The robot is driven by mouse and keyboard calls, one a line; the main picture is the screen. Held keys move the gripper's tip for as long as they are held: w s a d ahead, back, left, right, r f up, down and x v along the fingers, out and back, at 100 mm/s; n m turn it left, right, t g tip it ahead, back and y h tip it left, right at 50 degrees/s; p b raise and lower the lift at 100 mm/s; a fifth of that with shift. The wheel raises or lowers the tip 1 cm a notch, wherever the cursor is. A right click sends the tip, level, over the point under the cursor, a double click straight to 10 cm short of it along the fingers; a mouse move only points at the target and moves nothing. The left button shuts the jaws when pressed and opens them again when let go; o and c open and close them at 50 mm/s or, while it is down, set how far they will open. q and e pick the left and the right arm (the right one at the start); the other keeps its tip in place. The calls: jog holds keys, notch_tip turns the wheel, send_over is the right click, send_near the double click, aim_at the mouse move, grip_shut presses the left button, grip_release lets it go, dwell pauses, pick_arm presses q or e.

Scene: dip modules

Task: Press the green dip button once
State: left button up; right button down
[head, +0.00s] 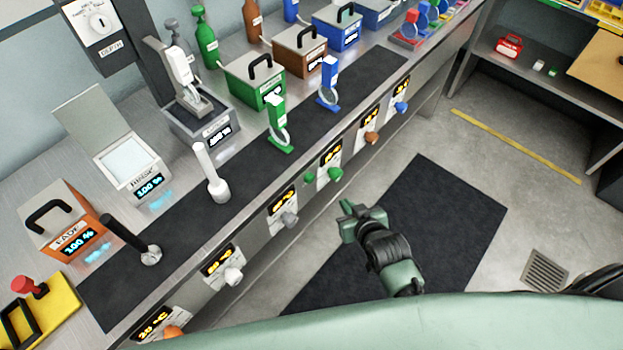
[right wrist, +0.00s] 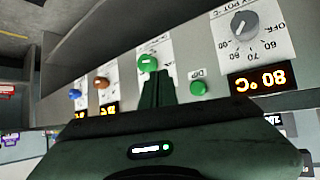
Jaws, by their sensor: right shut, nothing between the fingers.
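The green dip button (head: 309,177) is a small round button on the front panel of the bench, beside the larger green knob (head: 335,174). In the right wrist view the button (right wrist: 198,88) sits under a DIP label, just right of my fingers, and the green knob (right wrist: 147,63) shows at their tips. My right gripper (head: 347,212) is shut and empty, in front of the panel and below the green knob in the head view. In the right wrist view its fingers (right wrist: 159,88) are together and appear apart from the button. My left gripper is not in view.
A grey knob (right wrist: 245,27) and an 80 °C display (right wrist: 258,80) are right of the button. Brown (right wrist: 101,83) and blue (right wrist: 75,95) knobs are to the left. Lidded boxes, including a green one (head: 242,84), stand on the bench. The dark floor mat (head: 440,215) is clear.

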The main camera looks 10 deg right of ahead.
aim_at(309, 179)
jog(key=w+a+b, duration=0.2)
jog(key=w+a, duration=0.3)
jog(key=w, duration=0.1)
jog(key=shift+w+a+b, duration=0.15)
jog(key=shift+w+b, duration=0.15)
jog(key=shift+w, duration=0.05)
dwell(1.7)
jog(key=shift+w+a, duration=0.25)
jog(key=shift+w, duration=0.05)
